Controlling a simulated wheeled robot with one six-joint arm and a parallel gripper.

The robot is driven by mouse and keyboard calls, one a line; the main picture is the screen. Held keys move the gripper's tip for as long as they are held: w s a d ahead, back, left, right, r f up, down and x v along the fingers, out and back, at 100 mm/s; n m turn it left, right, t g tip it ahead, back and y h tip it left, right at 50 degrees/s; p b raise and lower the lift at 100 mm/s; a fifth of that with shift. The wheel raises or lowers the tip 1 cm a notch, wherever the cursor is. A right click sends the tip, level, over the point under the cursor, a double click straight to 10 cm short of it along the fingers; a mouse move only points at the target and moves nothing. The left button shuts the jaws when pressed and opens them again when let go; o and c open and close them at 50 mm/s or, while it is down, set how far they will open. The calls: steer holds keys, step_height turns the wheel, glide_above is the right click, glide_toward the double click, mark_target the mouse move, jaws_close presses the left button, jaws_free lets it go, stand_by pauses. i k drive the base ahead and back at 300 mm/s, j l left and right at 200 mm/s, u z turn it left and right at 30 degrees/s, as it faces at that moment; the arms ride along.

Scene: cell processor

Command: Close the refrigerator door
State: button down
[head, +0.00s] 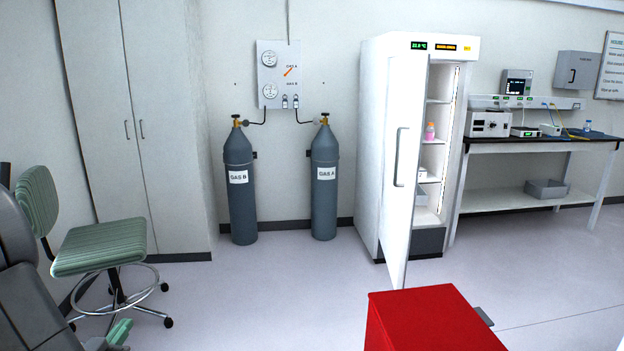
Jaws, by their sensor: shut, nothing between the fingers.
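The refrigerator (371,150) is a tall white cabinet against the back wall, with lit displays on its top front. Its white door (408,215) stands open, swung out towards me, and a long grey handle (401,157) shows on its outer face. The door hides the left part of the interior. To the right of the door I see shelves, with a pink bottle (429,131) on one of them.
A red box-like unit (430,318) stands in the foreground, below the door. Two gas cylinders (324,185) stand left of the refrigerator. A bench (540,146) with instruments stands at right. A green chair (100,245) is at left. The middle floor is clear.

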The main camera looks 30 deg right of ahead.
mark_target(400, 191)
steer(key=i+z, duration=0.1)
steer(key=z, duration=0.35)
steer(key=i+l+z, duration=0.1)
steer(key=z, duration=0.4)
steer(key=i+z, duration=0.15)
steer(key=z, duration=0.3)
steer(key=i+j+z, duration=0.1)
steer(key=z, duration=0.35)
steer(key=i+j+z, duration=0.6)
steer(key=j, duration=0.25)
steer(key=i+j+z, duration=0.4)
steer(key=j, duration=0.3)
steer(key=j+z, duration=0.2)
steer(key=j, duration=0.15)
steer(key=i+j, duration=0.1)
steer(key=j, duration=0.3)
steer(key=i+j, duration=0.15)
steer(key=j, duration=0.2)
steer(key=i+j, duration=0.1)
steer(key=j, duration=0.3)
steer(key=i+j, duration=0.1)
steer(key=j, duration=0.3)
steer(key=i+j, duration=0.15)
steer(key=j, duration=0.2)
